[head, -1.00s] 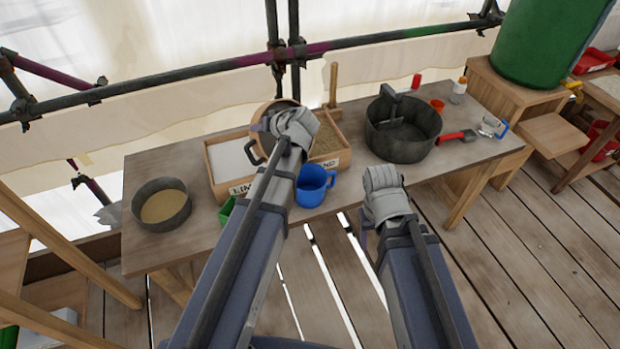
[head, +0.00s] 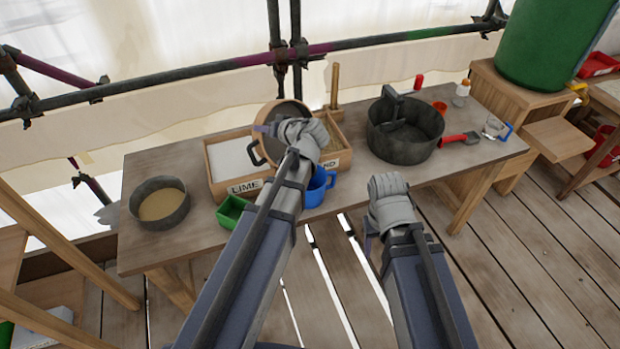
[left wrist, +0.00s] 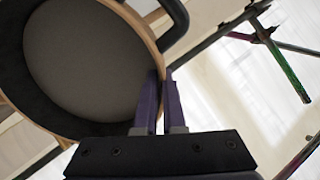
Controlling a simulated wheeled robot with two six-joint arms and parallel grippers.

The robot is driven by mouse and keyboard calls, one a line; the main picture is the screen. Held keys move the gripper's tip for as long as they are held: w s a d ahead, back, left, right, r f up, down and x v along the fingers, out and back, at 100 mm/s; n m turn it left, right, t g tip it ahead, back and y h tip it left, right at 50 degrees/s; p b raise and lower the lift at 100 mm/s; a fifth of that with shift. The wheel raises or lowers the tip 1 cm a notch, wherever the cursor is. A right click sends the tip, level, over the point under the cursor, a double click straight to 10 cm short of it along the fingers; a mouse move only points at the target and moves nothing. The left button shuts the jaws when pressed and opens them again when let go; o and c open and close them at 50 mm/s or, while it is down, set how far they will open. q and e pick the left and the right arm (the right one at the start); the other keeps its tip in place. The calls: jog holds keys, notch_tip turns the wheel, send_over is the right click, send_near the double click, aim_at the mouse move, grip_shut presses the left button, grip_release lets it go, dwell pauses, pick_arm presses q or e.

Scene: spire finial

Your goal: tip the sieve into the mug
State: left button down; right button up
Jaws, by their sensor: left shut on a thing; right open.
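The sieve (head: 287,112), a round wooden hoop with a grey mesh and a dark handle, is raised and tilted above the lime and sand box. My left gripper (head: 264,131) is shut on its rim. In the left wrist view the sieve (left wrist: 95,60) fills the upper left, its rim between the purple fingers (left wrist: 160,100). The blue mug (head: 316,190) stands upright on the table just below, partly hidden by my left arm; its inside is hidden. My right gripper (head: 368,245) is open and empty in front of the table, mostly hidden by its wrist.
A wooden box (head: 228,160) labelled lime and sand stands behind the mug. A green tray (head: 231,211) and a round pan of tan powder (head: 160,204) are to the left. A dark tub (head: 404,143) and a red-handled tool (head: 458,138) are to the right.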

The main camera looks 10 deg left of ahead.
pick_arm(q)
jog(key=shift+s, duration=0.15)
pick_arm(e)
jog(key=shift+f, duration=0.2)
pick_arm(q)
jog(key=shift+d, duration=0.1)
pick_arm(e)
jog(key=shift+f, duration=0.1)
pick_arm(q)
jog(key=shift+s+d+r+t+y+b, duration=0.2)
jog(key=shift+d+t+y+b, duration=0.1)
jog(key=shift+y+b, duration=0.2)
pick_arm(e)
jog(key=shift+d+f, duration=0.25)
jog(key=shift+f, duration=0.05)
pick_arm(q)
jog(key=shift+s+d+r+b, duration=0.15)
jog(key=shift+d+b, duration=0.15)
pick_arm(e)
jog(key=shift+s+d+f, duration=0.1)
jog(key=shift+d+f, duration=0.1)
jog(key=shift+f, duration=0.1)
jog(key=shift+f, duration=0.1)
